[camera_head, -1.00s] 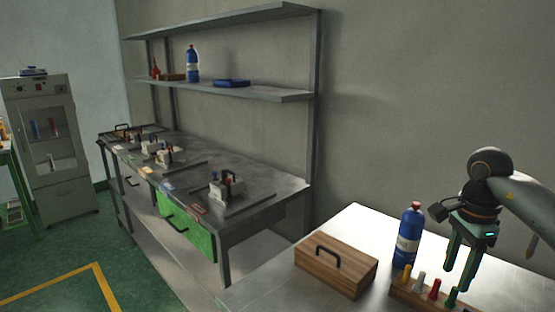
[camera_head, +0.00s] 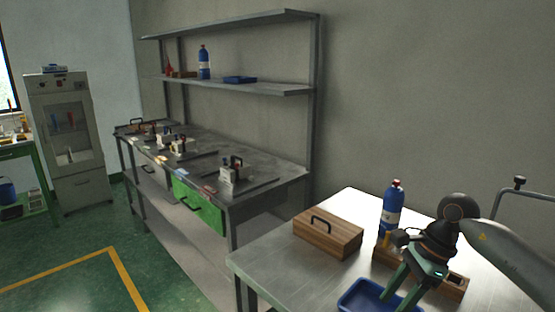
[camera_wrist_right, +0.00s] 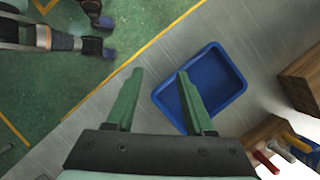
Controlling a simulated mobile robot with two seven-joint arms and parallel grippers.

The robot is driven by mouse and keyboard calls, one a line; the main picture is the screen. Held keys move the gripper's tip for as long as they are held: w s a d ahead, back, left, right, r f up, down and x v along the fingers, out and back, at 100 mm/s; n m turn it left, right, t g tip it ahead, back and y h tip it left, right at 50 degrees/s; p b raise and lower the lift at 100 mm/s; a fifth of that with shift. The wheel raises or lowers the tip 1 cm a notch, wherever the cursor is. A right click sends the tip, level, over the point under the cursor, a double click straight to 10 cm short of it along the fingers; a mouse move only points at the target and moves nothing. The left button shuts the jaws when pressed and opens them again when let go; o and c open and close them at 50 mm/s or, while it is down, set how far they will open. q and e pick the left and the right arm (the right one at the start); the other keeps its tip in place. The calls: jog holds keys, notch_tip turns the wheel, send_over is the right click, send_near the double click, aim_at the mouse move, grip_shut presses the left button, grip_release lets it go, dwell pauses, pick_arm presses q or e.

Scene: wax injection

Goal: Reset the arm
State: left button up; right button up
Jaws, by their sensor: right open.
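My right arm comes in from the right in the head view. Its right gripper (camera_head: 398,292) points down over the near metal table, with green fingers spread apart and nothing between them. In the right wrist view the gripper (camera_wrist_right: 159,73) is open and empty. A blue tray (camera_wrist_right: 232,78) lies below and beside the right-hand finger there. In the head view the tray (camera_head: 347,301) is partly hidden behind the fingers. My left gripper is not seen in the head view.
A wooden box with a black handle (camera_head: 325,236), a blue bottle (camera_head: 391,212) and a wooden rack (camera_head: 455,289) stand on the near table (camera_head: 262,262). The rack holds coloured-handled tools (camera_wrist_right: 295,143). A long workbench (camera_head: 262,180) with shelves stands behind. Green floor is open at left.

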jog(key=s+a+m+t+y+p, duration=0.15)
jog(key=a+m+t+y, duration=0.25)
jog(key=a+m+y, duration=0.45)
jog(key=s+a+m+t+y, duration=0.2)
jog(key=a+m+t+y, duration=0.25)
jog(key=a+m, duration=0.75)
jog(key=s+d+f+m+t+h, duration=0.1)
jog(key=d+f+m+t+h, duration=0.35)
jog(key=m, duration=0.55)
jog(key=d+f+m+t+h, duration=0.1)
jog(key=f+m+t+h, duration=0.2)
jog(key=f+m+h, duration=0.5)
jog(key=s+d+f+m+g+h, duration=0.1)
jog(key=s+d+f+m+g, duration=0.1)
jog(key=s+f+m, duration=0.4)
jog(key=s+d+f+m+g+h, duration=0.2)
jog(key=s+d+f+m+g, duration=0.1)
jog(key=s+f+m, duration=0.3)
jog(key=s+f+g, duration=0.1)
jog(key=s+f, duration=0.1)
jog(key=s, duration=0.1)
jog(key=shift+s+f+g+p, duration=0.2)
jog(key=shift+s+g+p, duration=0.2)
jog(key=shift+m, duration=0.25)
